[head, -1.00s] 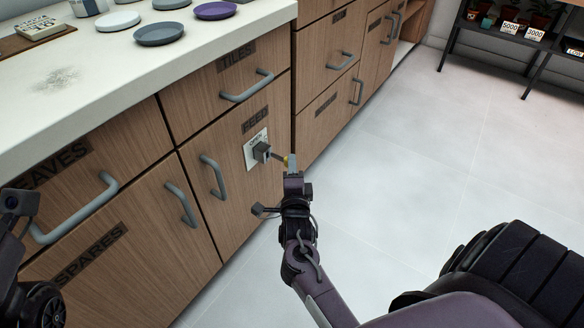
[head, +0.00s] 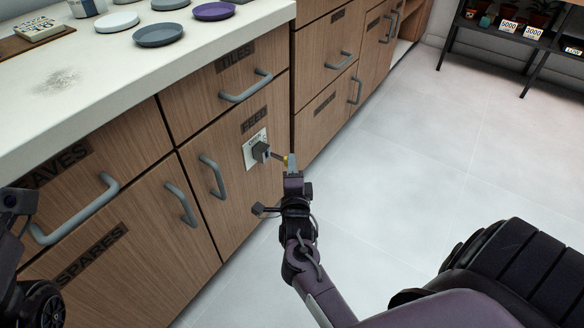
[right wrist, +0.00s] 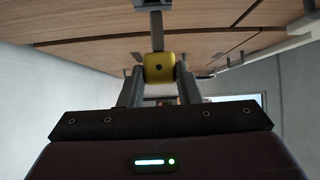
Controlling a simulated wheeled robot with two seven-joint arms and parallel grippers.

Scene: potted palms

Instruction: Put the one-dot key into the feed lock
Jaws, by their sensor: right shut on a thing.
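My right gripper (head: 290,164) is shut on the yellow key (right wrist: 159,67), whose head shows one dark dot in the right wrist view. The key's grey shaft (right wrist: 157,30) points away from the fingers toward the cabinet. The feed lock (head: 260,151) is a grey block on a white plate, below the FEED label on a wooden door. The shaft spans from the yellow head to the lock and seems to meet it; I cannot tell whether its tip is inside. Part of my left arm (head: 18,205) shows at the left edge; its fingers are not clear.
The door handle (head: 213,177) is left of the lock, and the TILES drawer handle (head: 246,87) is above. Several plates stand on the white counter (head: 100,70). The floor (head: 420,160) to the right is clear up to a dark plant shelf (head: 480,40).

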